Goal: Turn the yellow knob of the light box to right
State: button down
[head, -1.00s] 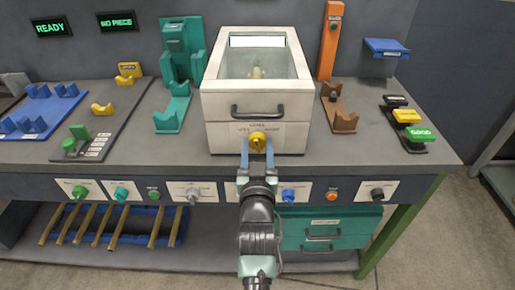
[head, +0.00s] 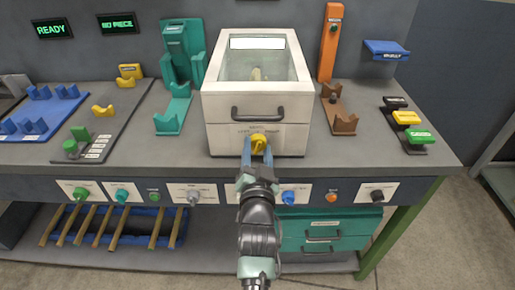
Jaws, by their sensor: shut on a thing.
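The light box (head: 222,137) is a white box with a clear window on top and a dark handle on its front, standing in the middle of the bench. Its yellow knob (head: 259,143) sits low on the front face, below the handle. My gripper (head: 258,150) reaches up from the front with its two blue fingers on either side of the knob, shut on it. The fingers stand tilted, the right one higher. The fingers partly cover the knob and the printed label above it is too small to read.
A green stand (head: 180,92) is left of the box and an orange post (head: 331,45) with a brown cradle (head: 343,124) is right of it. Black, yellow and green blocks (head: 407,118) lie farther right. Labelled knobs line the bench front below.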

jog(key=shift+m+p, duration=1.15)
jog(key=shift+m, duration=2.25)
jog(key=shift+c, duration=1.5)
grip_release()
jog(key=s+p, duration=1)
jog(key=s, duration=0.3)
